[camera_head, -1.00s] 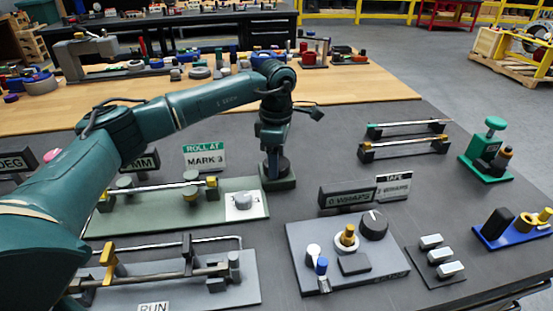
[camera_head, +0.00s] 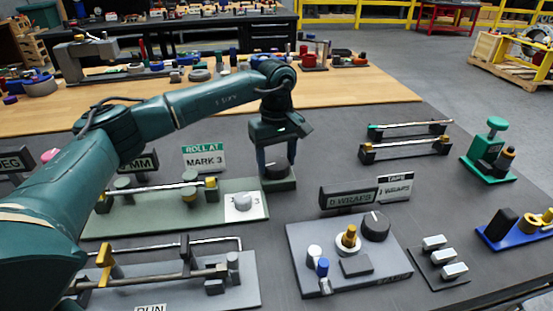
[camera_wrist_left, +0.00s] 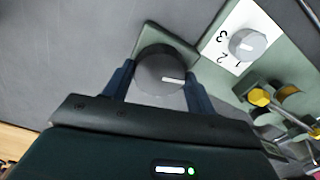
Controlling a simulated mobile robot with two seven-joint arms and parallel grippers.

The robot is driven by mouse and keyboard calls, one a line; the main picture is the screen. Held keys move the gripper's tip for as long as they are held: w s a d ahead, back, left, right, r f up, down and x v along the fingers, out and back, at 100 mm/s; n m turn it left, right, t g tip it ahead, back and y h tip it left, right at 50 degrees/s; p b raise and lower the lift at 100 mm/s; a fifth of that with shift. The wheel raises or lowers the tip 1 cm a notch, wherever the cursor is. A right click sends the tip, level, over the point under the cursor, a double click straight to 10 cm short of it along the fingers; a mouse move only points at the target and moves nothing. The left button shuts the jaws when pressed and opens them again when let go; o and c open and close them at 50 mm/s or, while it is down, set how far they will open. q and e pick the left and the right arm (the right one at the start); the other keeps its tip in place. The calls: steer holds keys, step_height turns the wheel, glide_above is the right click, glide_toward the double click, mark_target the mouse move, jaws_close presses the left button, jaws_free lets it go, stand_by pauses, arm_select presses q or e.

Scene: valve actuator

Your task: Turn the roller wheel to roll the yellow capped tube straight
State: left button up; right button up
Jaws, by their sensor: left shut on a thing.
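My left gripper (camera_head: 277,168) reaches down over a dark round wheel (camera_head: 276,172) at the right end of the green roller stand (camera_head: 150,216). In the left wrist view the gripper (camera_wrist_left: 158,85) has its fingers on opposite sides of the wheel (camera_wrist_left: 160,72), shut on it. The wheel's top carries a white pointer line. The tube (camera_head: 150,189) lies along the stand by the greenish rollers, with yellow parts near its right end. A yellow part (camera_wrist_left: 259,97) also shows in the left wrist view. My right gripper is in no view.
A grey dial (camera_head: 243,202) on a white plate marked 1 to 3 sits beside the wheel. A sign (camera_head: 205,160) reading "ROLL AT MARK 3" stands behind the stand. A grey control box (camera_head: 345,262) lies front right, and another tube fixture (camera_head: 150,290) lies in front.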

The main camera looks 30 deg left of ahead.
mark_target(276, 163)
arm_select(q)
steer(key=m, duration=0.4)
steer(key=shift+m, duration=0.3)
steer(key=shift+r+m, duration=0.1)
steer(key=shift+m, duration=1.9)
steer(key=shift+b, duration=0.3)
steer(key=o, duration=1)
step_height(276, 163, up, 13)
